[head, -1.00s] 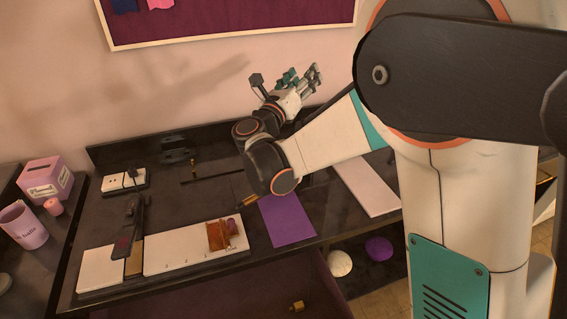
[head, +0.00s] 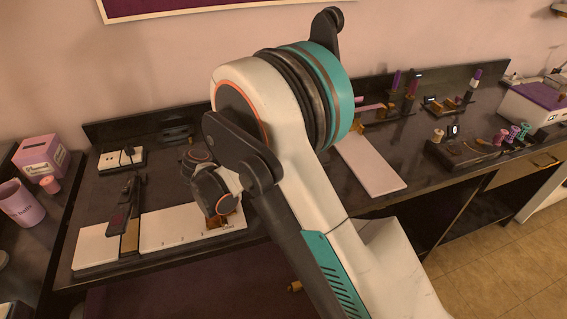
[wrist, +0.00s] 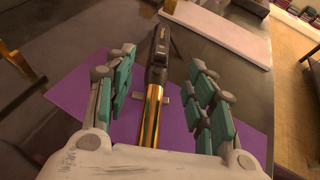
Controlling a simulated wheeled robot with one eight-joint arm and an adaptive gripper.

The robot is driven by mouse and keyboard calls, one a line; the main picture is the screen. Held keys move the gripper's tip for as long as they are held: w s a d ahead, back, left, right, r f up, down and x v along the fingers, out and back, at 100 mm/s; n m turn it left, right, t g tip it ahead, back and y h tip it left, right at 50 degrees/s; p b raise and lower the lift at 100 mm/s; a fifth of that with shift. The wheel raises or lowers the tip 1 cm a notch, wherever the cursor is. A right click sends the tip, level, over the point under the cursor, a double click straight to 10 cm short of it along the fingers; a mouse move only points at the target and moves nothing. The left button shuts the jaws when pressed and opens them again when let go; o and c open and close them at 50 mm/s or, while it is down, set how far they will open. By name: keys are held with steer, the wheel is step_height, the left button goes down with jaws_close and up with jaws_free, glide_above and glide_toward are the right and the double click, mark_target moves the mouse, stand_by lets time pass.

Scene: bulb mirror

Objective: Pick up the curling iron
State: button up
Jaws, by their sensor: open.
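The curling iron, with a gold barrel (wrist: 152,112) and a black handle (wrist: 159,52), lies over a purple mat (wrist: 72,92) in the wrist view. My gripper (wrist: 162,66) is open, with its teal-padded fingers on either side of the iron. The barrel runs between the fingers toward the palm, and I see no finger touching it. The near end of the barrel is hidden by the palm. In the head view my arm hides the gripper, the mat and this iron.
A pale board (head: 368,166) is right of my arm. Bottles and spools (head: 508,132) stand at far right. A gold item (wrist: 16,62) is at the wrist view's left.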

steer(key=shift+b+x, duration=1.3)
steer(key=shift+x, duration=2.15)
steer(key=shift+r, duration=0.2)
steer(key=shift+c, duration=0.6)
jaws_close()
